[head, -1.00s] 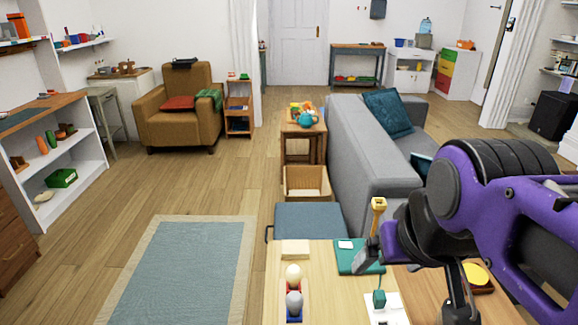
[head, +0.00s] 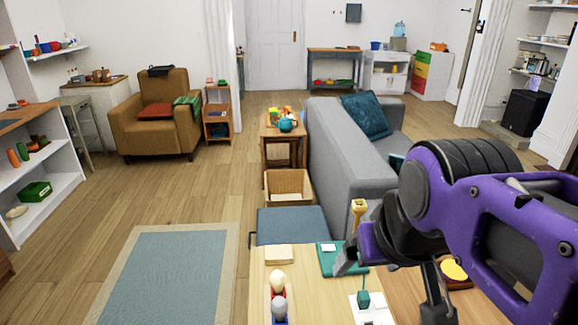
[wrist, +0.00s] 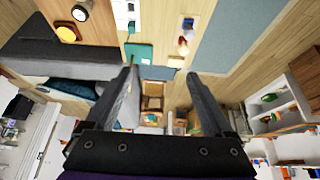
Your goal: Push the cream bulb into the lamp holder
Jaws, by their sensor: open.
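My gripper (head: 394,278) is open and empty, above the table's right side, apart from the cream bulb. In the wrist view my gripper (wrist: 162,78) has widely parted fingers, and the cream bulb (wrist: 183,41) shows beyond them.
A wood block (head: 278,254) lies behind the bulbs. A teal book (head: 330,261) and an upright yellow-topped object (head: 358,210) are near my gripper. A yellow disc (head: 454,270) sits in a dark tray at right. A grey sofa (head: 335,165) stands behind; floor is free left.

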